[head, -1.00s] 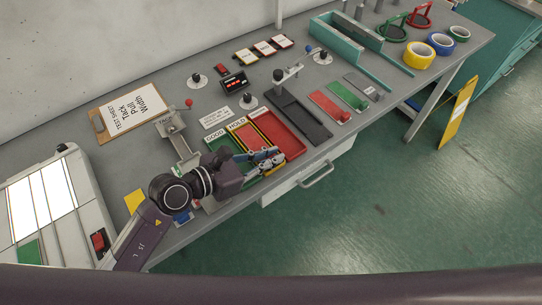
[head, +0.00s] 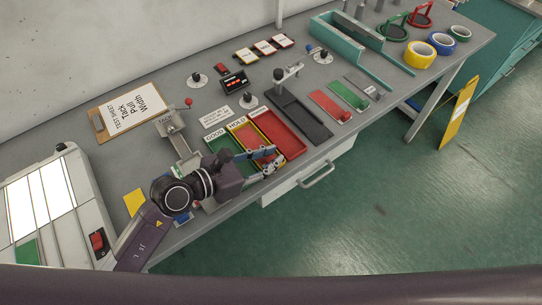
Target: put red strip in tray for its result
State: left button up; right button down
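Three trays stand side by side on the bench: a green one labelled GOOD (head: 218,147), a yellow-edged one labelled HOLD (head: 236,124) and a red one (head: 290,139) to their right. A red strip (head: 250,138) appears to lie lengthwise in the yellow-edged tray; its near end is hidden by my gripper. My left gripper (head: 275,161) is over the near end of the trays, its fingers apart. I see nothing clearly held between them. My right gripper is out of view.
Red, green and grey bars (head: 329,106) lie right of a black stand (head: 300,117). A tack device (head: 178,139) stands left of the trays. A clipboard (head: 128,113) lies at the back left. Tape rolls (head: 420,54) sit at the far right.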

pick_arm(q)
jog(key=shift+r, duration=0.25)
jog(key=b+v, duration=0.1)
jog(key=v, duration=1)
jog(key=shift+s+b, duration=0.1)
jog(key=shift+b, duration=0.3)
jog(key=shift+s+a+r, duration=0.2)
jog(key=shift+a+r, duration=0.1)
jog(key=shift+a, duration=0.05)
jog(key=shift+r, duration=0.1)
